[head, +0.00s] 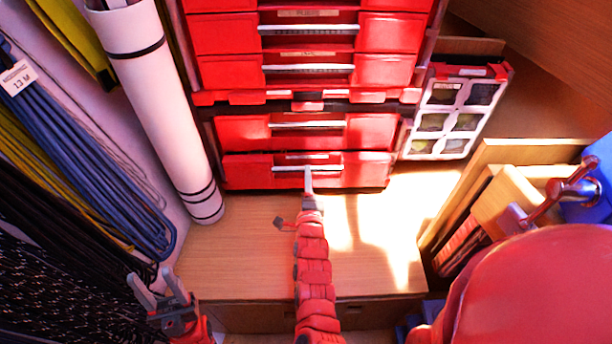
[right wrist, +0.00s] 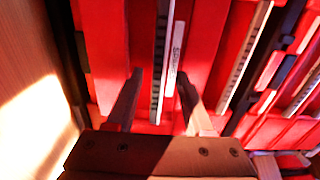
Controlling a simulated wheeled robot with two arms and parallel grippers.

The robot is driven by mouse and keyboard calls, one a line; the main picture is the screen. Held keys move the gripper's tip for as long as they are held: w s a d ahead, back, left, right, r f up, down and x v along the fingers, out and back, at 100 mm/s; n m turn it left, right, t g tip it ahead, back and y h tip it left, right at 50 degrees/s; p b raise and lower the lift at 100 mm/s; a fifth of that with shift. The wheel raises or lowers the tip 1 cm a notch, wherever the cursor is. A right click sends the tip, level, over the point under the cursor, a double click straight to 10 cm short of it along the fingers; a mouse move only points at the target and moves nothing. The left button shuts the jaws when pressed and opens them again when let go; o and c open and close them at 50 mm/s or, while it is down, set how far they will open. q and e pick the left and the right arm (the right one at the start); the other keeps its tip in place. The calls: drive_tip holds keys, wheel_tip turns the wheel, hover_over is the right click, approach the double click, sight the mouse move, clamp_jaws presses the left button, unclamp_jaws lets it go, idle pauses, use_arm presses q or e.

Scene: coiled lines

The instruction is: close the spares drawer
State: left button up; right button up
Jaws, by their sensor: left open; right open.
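The spares drawer (head: 247,172) is the lowest red drawer of the stack, just above the wooden surface. It has a silver bar handle (right wrist: 160,62) and a pale label reading roughly "SPARES" (right wrist: 178,62) beside it in the right wrist view. Its front looks about in line with the drawer above, and no inside shows; I cannot tell any small gap. My right gripper (head: 308,182) is at the middle of this drawer's front, its fingers (right wrist: 158,100) apart on either side of handle and label. Contact is unclear. My left gripper (head: 160,288) is open and empty at the lower left.
More red drawers (head: 225,130) rise above. A white roll (head: 150,90) and coiled blue line (head: 90,150) hang left. A clear-lidded organizer (head: 452,112) and wooden boards (head: 510,205) stand right. The wooden surface (head: 240,255) before the drawers is mostly clear.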

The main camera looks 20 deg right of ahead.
drive_tip(key=shift+x, duration=0.8)
clamp_jaws()
idle(0.9)
